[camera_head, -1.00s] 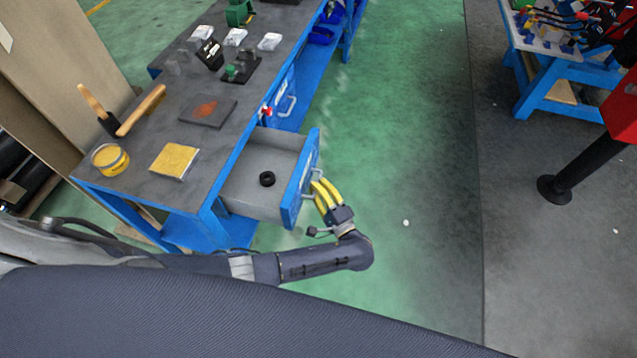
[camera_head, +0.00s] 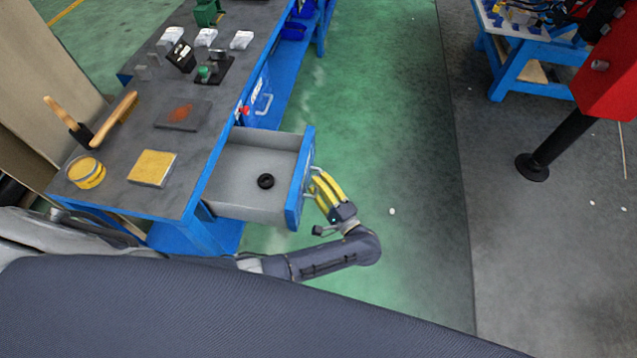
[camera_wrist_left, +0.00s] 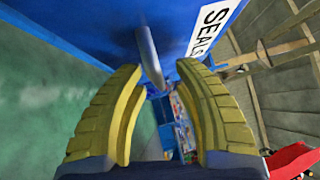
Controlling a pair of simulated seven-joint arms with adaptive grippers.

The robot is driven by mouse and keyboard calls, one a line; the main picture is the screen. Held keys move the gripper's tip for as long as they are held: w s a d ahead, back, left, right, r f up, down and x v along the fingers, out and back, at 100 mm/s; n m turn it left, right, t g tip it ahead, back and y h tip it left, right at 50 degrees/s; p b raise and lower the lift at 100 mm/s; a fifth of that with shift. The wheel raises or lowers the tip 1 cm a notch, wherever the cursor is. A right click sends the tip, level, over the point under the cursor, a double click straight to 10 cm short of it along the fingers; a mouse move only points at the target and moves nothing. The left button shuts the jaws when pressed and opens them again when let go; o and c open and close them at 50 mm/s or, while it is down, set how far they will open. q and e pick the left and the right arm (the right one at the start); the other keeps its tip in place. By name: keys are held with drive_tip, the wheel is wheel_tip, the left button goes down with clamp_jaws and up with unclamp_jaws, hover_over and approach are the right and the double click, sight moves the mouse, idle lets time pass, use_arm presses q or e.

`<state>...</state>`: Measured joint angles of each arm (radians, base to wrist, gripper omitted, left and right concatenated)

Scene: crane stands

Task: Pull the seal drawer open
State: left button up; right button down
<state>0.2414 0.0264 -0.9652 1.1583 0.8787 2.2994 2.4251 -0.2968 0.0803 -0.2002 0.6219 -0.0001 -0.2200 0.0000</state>
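The seal drawer (camera_head: 245,206) stands pulled out from the blue bench, its grey inside showing a black ring (camera_head: 265,181). Its blue front faces right and bears a metal handle (camera_head: 311,168). In the left wrist view the front has a white label reading "SEALS" (camera_wrist_left: 210,28), and the handle bar (camera_wrist_left: 149,58) passes between the fingertips. My left gripper (camera_head: 317,185), with yellow ribbed fingers, is at the handle. Its fingers (camera_wrist_left: 160,72) are spread, with gaps visible beside the bar. My right gripper is not in view.
On the bench top (camera_head: 130,182) are a yellow pad (camera_head: 152,168), a yellow tin (camera_head: 86,172), a brush (camera_head: 115,120) and a dark plate (camera_head: 183,115). Green floor (camera_head: 410,170) to the right is clear. A red stand (camera_head: 610,80) is farther right.

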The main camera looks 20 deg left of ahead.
use_arm(q)
drive_tip(key=v, duration=0.7)
drive_tip(key=shift+s+d, duration=0.15)
idle(0.3)
drive_tip(key=shift+f, duration=0.1)
